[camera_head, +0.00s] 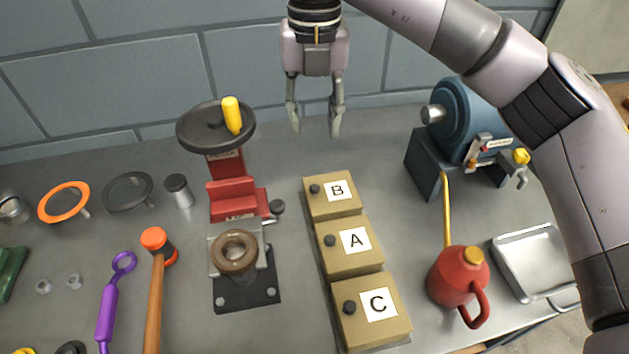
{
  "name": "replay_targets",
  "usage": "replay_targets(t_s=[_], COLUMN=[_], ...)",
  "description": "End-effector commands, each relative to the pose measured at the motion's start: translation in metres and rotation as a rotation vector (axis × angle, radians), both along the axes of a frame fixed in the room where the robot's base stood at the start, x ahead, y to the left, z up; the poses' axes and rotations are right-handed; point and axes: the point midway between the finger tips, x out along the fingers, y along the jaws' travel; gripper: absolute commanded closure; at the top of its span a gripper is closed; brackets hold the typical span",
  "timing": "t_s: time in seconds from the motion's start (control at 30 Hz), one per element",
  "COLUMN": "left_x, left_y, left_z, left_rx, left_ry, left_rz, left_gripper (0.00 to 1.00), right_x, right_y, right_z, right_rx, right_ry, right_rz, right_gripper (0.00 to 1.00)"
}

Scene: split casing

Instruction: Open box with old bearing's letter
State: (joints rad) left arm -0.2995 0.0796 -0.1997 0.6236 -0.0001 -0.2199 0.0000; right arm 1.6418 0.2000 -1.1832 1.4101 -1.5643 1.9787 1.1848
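Three tan boxes stand in a column at the middle of the bench, each with a dark knob and a white letter label. Box B (345,208) is at the back, box A (364,263) in the middle, and box C (376,329) at the front. All three look closed. My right gripper (315,128) hangs fingers down above the back of the bench, behind box B. Its fingers are apart with nothing between them. A brown ring-shaped part (235,251) sits on the grey block below the red press; I see no letter on it. My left gripper is out of view.
A red press (231,194) with a black handwheel (214,127) stands left of the boxes. A blue motor (464,117), a red oil can (452,281) and a metal tray (527,262) are to the right. A hammer (154,300) and purple wrench (107,313) lie front left.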

Motion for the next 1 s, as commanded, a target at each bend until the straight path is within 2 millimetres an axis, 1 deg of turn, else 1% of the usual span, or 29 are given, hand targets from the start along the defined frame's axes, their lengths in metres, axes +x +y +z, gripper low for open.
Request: replay_targets(t_s=[0.03, 0.1, 0.4, 0.6, 0.7, 0.8, 1.0], left_x=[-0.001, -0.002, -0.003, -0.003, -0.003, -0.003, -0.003], left_y=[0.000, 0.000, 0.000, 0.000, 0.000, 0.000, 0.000], left_z=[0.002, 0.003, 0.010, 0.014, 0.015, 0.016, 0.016], left_rx=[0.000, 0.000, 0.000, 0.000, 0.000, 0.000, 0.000], left_ry=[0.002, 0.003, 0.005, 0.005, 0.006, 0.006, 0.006], left_rz=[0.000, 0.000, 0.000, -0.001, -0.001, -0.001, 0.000], left_gripper=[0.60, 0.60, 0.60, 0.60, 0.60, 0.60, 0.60], right_x=[0.000, 0.000, -0.001, 0.000, 0.000, 0.000, 0.000], right_y=[-0.001, -0.001, -0.001, -0.001, 0.000, 0.000, 0.000], right_z=[-0.011, -0.027, -0.092, -0.126, -0.136, -0.142, -0.145], right_rx=[-0.001, -0.001, -0.001, 0.000, 0.001, 0.000, 0.000], right_ry=[0.004, 0.005, 0.005, 0.003, 0.002, 0.000, -0.001], right_rz=[0.000, 0.000, -0.002, -0.001, -0.001, -0.001, -0.001], right_gripper=[0.64, 0.64, 0.64, 0.64, 0.64, 0.64, 0.64])
